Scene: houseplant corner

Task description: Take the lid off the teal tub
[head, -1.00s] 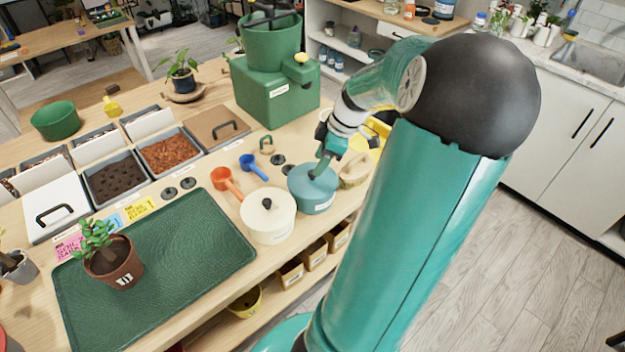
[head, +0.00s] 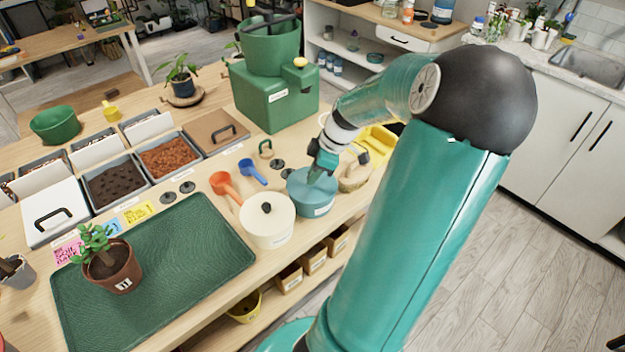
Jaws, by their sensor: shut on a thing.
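The teal tub (head: 318,210) stands on the wooden bench, with a white label on its front. Its teal lid (head: 300,182) sits on top and looks level; I cannot tell whether there is a gap under it. My gripper (head: 316,177) reaches down over the middle of the lid and is shut on the lid's knob, which its fingers hide.
A cream lidded pot (head: 270,228) stands close at the left of the tub, and a tan round pot (head: 354,178) close at its right. Orange (head: 222,182) and blue (head: 250,168) scoops lie behind. The green mat (head: 160,265) has bare room beside a potted plant (head: 112,266).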

